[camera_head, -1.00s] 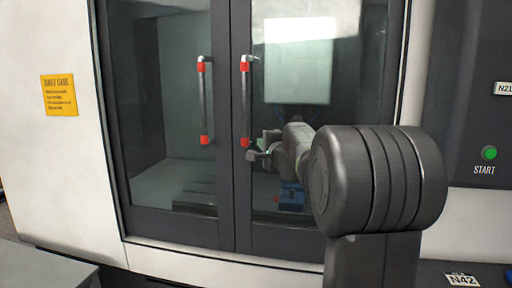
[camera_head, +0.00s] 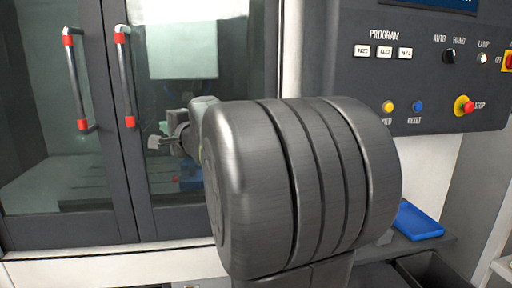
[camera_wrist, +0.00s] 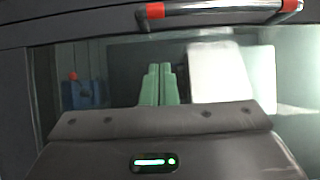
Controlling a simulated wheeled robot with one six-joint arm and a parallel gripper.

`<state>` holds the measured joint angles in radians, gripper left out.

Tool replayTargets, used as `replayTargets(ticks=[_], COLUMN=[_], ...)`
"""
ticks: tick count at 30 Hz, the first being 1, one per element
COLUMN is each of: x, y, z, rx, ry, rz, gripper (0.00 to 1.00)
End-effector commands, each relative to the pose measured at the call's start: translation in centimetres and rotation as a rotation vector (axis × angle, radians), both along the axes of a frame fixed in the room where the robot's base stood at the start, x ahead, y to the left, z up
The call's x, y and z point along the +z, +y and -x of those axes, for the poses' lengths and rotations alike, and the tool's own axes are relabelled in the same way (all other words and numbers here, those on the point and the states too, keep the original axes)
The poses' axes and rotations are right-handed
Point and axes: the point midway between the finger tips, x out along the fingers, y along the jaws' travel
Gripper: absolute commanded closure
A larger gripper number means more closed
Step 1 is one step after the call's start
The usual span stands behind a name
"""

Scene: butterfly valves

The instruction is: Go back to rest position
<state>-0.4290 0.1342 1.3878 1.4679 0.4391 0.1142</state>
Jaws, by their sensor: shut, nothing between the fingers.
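My gripper (camera_head: 154,142) shows small in the head view, at the left end of my arm. It is shut and empty, in front of the right glass door (camera_head: 200,95) of the machine. It appears below and right of the lower end of the right door handle (camera_head: 125,78), apart from it. The big grey joint of my arm hides part of the door and the panel. In the wrist view, a handle with red ends (camera_wrist: 225,14) crosses the top, beyond the gripper's dark housing with its green light.
The left door handle (camera_head: 75,82) is also red-ended. A control panel (camera_head: 430,75) with buttons and a red stop knob (camera_head: 464,106) is at the right. A blue tray (camera_head: 418,221) lies on a ledge below it. Inside the machine, a blue object (camera_wrist: 85,94) shows through the glass.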

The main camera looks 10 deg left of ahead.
Motion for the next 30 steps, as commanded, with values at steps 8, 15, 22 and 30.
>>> replayTargets(ticks=[8, 15, 22, 30], x=[0.0, 0.1, 0.2, 0.1], y=[1.1, 3.9, 6.7, 9.4], z=[-0.9, -3.3, -5.7, -6.1], rx=[0.001, 0.001, 0.001, 0.003], ry=[0.003, 0.002, 0.002, 0.001], rz=[0.0, 0.001, 0.001, 0.001], gripper=[1.0, 1.0, 1.0, 1.0])
